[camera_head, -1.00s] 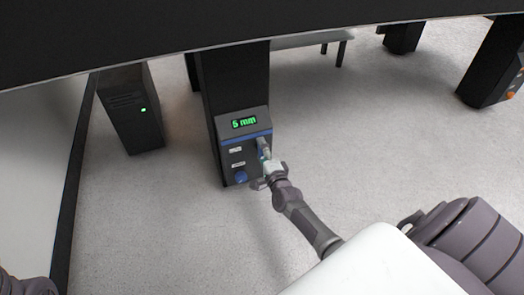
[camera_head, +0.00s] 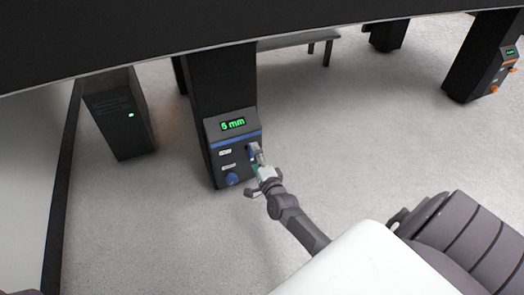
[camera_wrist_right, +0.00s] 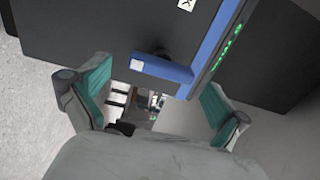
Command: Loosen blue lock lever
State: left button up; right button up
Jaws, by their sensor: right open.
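The blue lock lever (camera_head: 251,152) is on the right side of the front panel of a dark support leg (camera_head: 222,85), under the display (camera_head: 233,124) reading 5 mm. My right gripper (camera_head: 258,166) is at the lever, coming from the lower right and partly covering it. In the right wrist view, my right gripper (camera_wrist_right: 155,88) is open, with teal pads spread left and right. A blue bar (camera_wrist_right: 165,70), probably the lever, lies between or just beyond the fingertips. I cannot tell whether they touch it. My left gripper is out of view.
A round blue knob (camera_head: 232,179) is low on the same panel. Another leg with orange controls (camera_head: 494,89) is at far right. A large dark slab (camera_head: 200,25) spans the top. Grey floor is open to the right.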

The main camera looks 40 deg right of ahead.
jog(key=v, duration=0.9)
jog(key=shift+s, duration=0.35)
jog(key=shift+r, duration=0.1)
